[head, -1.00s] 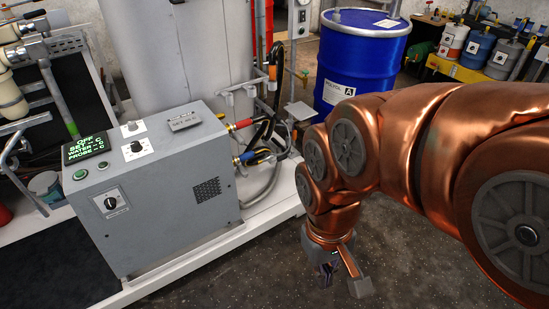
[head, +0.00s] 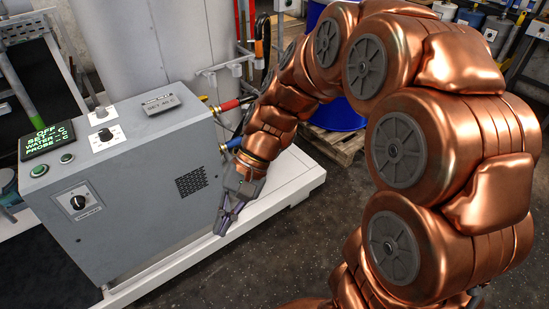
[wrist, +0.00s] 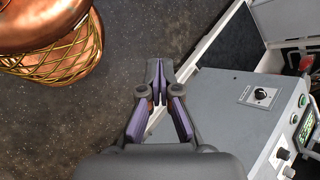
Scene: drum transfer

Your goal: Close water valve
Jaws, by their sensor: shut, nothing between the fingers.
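The grey control unit (head: 140,180) stands at left in the head view, with red (head: 231,104) and blue (head: 233,143) pipe fittings on its right side. My arm partly hides these fittings, and I cannot make out a valve handle. My gripper (head: 222,228) is low in front of the unit's right end, below the fittings, pointing down. In the wrist view my gripper (wrist: 158,66) is shut and empty over the dark floor. The unit (wrist: 232,105) lies to its right there, with a black knob on its face.
A white platform edge (head: 185,267) runs under the unit. The blue drum (head: 338,115) on a wooden pallet (head: 335,143) is mostly behind my arm. A display (head: 48,141) on the unit reads OFF. Dark floor in front is clear.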

